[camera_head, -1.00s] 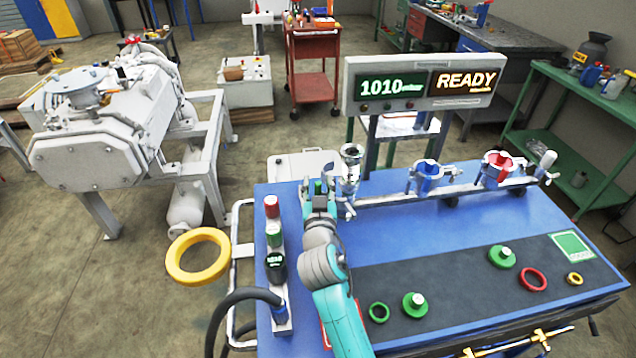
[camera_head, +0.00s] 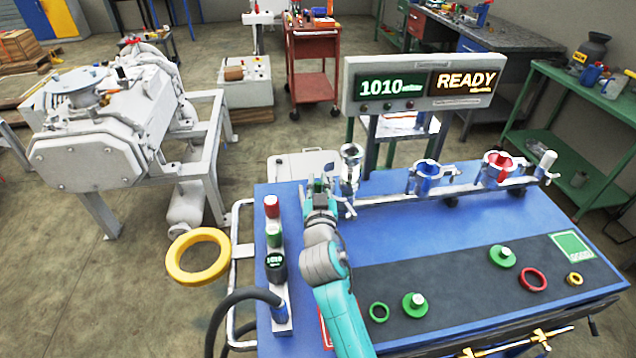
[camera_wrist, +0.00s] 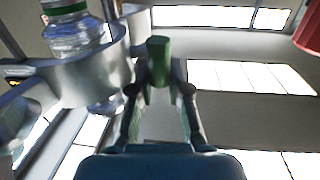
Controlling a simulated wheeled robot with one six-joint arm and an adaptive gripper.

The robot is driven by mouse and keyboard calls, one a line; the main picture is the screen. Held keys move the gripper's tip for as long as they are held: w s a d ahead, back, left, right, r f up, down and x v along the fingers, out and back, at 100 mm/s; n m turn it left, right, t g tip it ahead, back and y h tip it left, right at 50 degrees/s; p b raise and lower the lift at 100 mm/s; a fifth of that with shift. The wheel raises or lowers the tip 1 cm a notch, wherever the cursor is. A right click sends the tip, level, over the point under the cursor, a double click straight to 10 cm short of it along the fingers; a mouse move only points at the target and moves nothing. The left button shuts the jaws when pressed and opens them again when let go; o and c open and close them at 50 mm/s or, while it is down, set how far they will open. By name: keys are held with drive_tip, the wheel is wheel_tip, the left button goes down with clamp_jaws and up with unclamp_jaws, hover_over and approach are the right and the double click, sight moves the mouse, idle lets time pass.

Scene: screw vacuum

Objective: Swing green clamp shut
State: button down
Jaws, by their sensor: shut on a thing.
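The green clamp shows as a silver metal band (camera_wrist: 85,75) around the left port (camera_head: 351,155), with a green tab (camera_wrist: 158,62) on its right side in the wrist view. My gripper (camera_wrist: 160,95) has its two fingers on either side of this tab and is shut on it. In the head view my gripper (camera_head: 319,192) is just left of the left port, with a bit of green between its fingers. A green ring (camera_wrist: 64,6) sits in the port above the band. My gripper and arm partly hide the clamp in the head view, so how far it stands open cannot be told.
A blue clamp (camera_head: 426,178) and a red clamp (camera_head: 497,168) sit along the rail to the right. A stack of buttons (camera_head: 275,235) stands left of my arm. Loose rings and caps lie on the dark mat (camera_head: 455,275). The display (camera_head: 425,86) rises behind.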

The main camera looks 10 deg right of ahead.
drive_tip(key=shift+d+y, duration=0.1)
drive_tip(key=shift+y, duration=0.2)
drive_tip(key=shift+s+d+n+g+y, duration=0.4)
drive_tip(key=shift+n+y, duration=0.75)
drive_tip(key=shift+y, duration=0.5)
drive_tip(key=shift+s+d+n+g+y, duration=0.25)
drive_tip(key=shift+d+n+y, duration=0.15)
drive_tip(key=shift+n+y, duration=1.05)
drive_tip(key=shift+s+d+n+g+y, duration=0.4)
drive_tip(key=shift+n+y, duration=0.5)
drive_tip(key=shift+y, duration=1)
drive_tip(key=shift+s+d+n+g+y, duration=0.1)
drive_tip(key=shift+d+n+g+y, duration=0.45)
drive_tip(key=shift+n+g+y, duration=0.85)
drive_tip(key=shift+w+d+n+g+y, duration=0.1)
drive_tip(key=shift+d+n+g+y, duration=0.4)
drive_tip(key=shift+n+g+y, duration=0.85)
drive_tip(key=shift+s+d+n+g+y, duration=0.1)
drive_tip(key=shift+d+n+g+y, duration=0.45)
drive_tip(key=shift+n+g+y, duration=0.9)
drive_tip(key=shift+g, duration=0.25)
